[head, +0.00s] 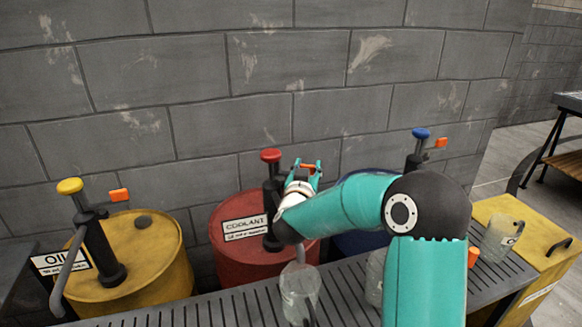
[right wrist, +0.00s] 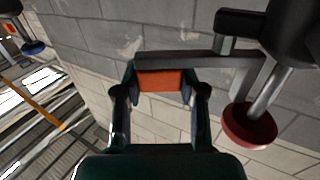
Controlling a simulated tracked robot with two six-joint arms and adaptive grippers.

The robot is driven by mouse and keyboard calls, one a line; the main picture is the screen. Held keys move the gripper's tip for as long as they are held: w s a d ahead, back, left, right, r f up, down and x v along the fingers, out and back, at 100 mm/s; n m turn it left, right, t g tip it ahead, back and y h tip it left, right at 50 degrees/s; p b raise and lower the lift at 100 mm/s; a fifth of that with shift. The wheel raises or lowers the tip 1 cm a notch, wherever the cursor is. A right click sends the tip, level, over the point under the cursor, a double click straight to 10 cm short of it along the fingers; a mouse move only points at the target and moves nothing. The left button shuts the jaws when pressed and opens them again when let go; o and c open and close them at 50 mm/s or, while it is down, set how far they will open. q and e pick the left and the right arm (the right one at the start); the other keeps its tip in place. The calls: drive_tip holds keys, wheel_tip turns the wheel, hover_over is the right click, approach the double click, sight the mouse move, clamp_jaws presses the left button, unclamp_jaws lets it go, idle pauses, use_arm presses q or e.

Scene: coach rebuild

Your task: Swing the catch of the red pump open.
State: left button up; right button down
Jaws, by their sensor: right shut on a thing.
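The red pump has a round red knob (head: 271,155) above a dark body on the red drum (head: 222,258) labelled COOLANT. My right arm hides part of the pump and drum. The pump's orange catch (head: 307,166) sits between the fingers of my right gripper (head: 308,172), just right of the knob. In the right wrist view, the catch's orange end (right wrist: 163,80) is gripped between both fingers (right wrist: 160,92). A dark bar runs from it to the pump, whose red knob (right wrist: 250,127) is at the right. My left gripper is not in view.
A yellow drum (head: 170,262) with a yellow-knobbed pump stands left. A blue-knobbed pump (head: 416,150) stands right, behind my arm. A slatted bench (head: 245,305) with clear jugs (head: 299,290) runs in front. A grey block wall (head: 180,120) is close behind.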

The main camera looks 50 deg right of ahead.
sight(308, 165)
drive_tip(key=shift+s, duration=0.1)
idle(0.3)
drive_tip(key=c, duration=0.6)
unclamp_jaws()
drive_tip(key=shift+s+a+r, duration=0.1)
drive_tip(key=shift+c, duration=0.2)
wheel_tip(308, 165, up, 10)
drive_tip(key=shift+f, duration=0.1)
drive_tip(key=shift+c, duration=0.2)
